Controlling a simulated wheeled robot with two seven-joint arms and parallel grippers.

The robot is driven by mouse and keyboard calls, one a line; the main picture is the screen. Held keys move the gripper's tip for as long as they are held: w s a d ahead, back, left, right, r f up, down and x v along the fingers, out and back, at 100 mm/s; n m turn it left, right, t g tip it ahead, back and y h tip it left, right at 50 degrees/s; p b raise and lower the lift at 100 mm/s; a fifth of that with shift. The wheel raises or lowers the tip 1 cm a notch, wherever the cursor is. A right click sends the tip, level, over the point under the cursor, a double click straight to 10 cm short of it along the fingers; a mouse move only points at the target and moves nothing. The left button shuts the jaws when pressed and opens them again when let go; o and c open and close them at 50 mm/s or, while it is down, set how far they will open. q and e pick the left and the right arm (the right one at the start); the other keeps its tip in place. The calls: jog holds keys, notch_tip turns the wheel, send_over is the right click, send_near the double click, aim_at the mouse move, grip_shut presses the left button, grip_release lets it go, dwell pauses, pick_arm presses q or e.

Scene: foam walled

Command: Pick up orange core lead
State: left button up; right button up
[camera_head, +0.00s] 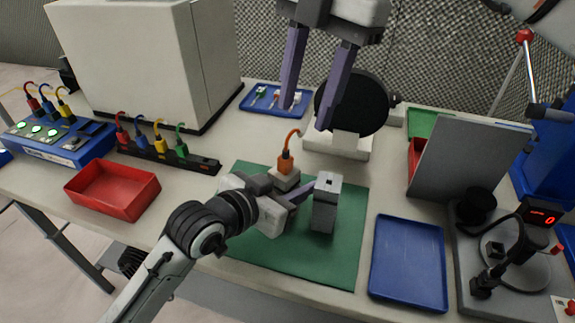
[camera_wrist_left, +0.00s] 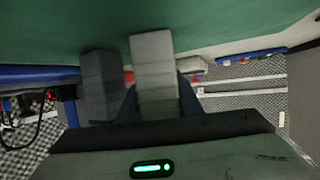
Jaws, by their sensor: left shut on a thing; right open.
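The orange core lead (camera_head: 285,162) stands upright on the green mat (camera_head: 258,248), its plug seated at the top of a pale grey block (camera_head: 284,180) and its short cable curling up. My left gripper (camera_head: 297,191) is shut on that block from the front; in the left wrist view the block (camera_wrist_left: 154,75) shows between the fingers. A darker grey block (camera_head: 325,203) with a hole in its top stands just right of it, and also shows in the left wrist view (camera_wrist_left: 101,82). My right gripper (camera_head: 305,116) is open and empty above the lead, fingers pointing down.
Several coloured leads stand in a black strip (camera_head: 168,152) at the left, near a red tray (camera_head: 113,188) and a blue panel (camera_head: 57,139). A round black disc (camera_head: 353,103) stands behind the mat. An empty blue tray (camera_head: 408,262) lies right of the mat.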

aim_at(286, 147)
jog(key=s+a+r+n+t+h, duration=0.1)
jog(key=s+a+n+t+h, duration=0.15)
jog(key=s+n+t, duration=0.35)
jog(key=shift+n+g, duration=0.3)
jog(key=shift+n, duration=0.2)
jog(key=x, duration=0.4)
jog(key=w+x, duration=0.1)
jog(key=x, duration=0.7)
jog(key=shift+w+a+r, duration=0.25)
jog(key=shift+a, duration=0.1)
grip_shut()
